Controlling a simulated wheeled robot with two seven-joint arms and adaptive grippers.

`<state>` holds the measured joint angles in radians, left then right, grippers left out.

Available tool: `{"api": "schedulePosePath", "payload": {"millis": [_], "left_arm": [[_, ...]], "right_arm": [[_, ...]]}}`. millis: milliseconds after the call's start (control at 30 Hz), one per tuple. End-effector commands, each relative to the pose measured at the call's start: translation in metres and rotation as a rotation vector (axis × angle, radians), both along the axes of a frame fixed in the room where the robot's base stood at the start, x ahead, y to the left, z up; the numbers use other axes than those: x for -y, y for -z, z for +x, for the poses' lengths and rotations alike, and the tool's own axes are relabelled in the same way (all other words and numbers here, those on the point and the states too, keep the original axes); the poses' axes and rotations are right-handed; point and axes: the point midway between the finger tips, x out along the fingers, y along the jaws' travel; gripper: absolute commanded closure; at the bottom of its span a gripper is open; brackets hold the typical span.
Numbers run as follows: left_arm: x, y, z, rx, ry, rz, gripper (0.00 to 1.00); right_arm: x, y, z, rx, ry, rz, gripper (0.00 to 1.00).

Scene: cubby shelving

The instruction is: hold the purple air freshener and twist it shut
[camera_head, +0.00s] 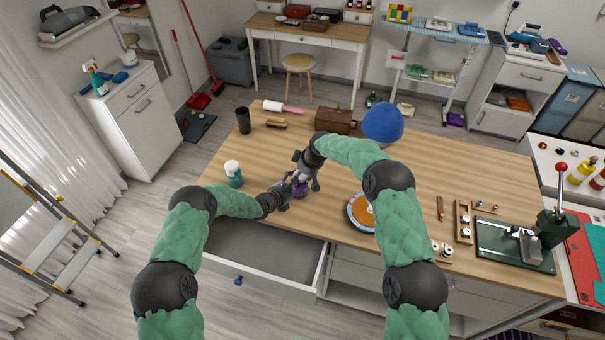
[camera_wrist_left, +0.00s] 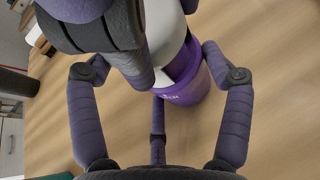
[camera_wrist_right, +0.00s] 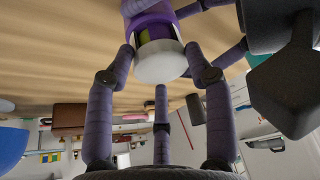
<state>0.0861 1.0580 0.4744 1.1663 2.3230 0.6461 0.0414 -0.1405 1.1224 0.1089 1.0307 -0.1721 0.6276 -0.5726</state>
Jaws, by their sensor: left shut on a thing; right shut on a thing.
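The purple air freshener (camera_head: 299,190) stands on the wooden table near its front edge, mostly hidden by my grippers in the head view. In the left wrist view its purple lower part (camera_wrist_left: 188,84) sits between my left gripper's fingers, with a white upper part above it. My left gripper (camera_head: 284,192) is shut on the lower part from the left. My right gripper (camera_head: 306,178) comes from above and is shut on the white top (camera_wrist_right: 160,64). The right wrist view shows the white top between the fingers, with a purple band and a yellow-green part beside it.
A teal-labelled white bottle (camera_head: 233,174) and a black cup (camera_head: 244,120) stand to the left. An orange-and-blue round object (camera_head: 361,212) lies to the right. A blue dome (camera_head: 383,124) and a brown box (camera_head: 335,120) are behind. An open drawer (camera_head: 262,252) juts out below the front edge.

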Motion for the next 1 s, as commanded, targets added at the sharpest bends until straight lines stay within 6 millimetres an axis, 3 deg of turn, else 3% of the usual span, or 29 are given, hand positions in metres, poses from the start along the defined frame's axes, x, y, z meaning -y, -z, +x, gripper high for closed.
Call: {"api": "schedulePosePath", "payload": {"millis": [500,1000], "left_arm": [[0.0054,0.0013,-0.0038,0.0,0.013,0.0,0.59],[0.0065,0.0015,-0.0047,0.0,0.015,-0.001,0.59]], "right_arm": [[-0.0032,-0.0009,0.0005,0.009,0.325,0.005,0.79],[-0.0035,-0.0012,0.0012,0.012,0.425,0.008,0.79]]}}
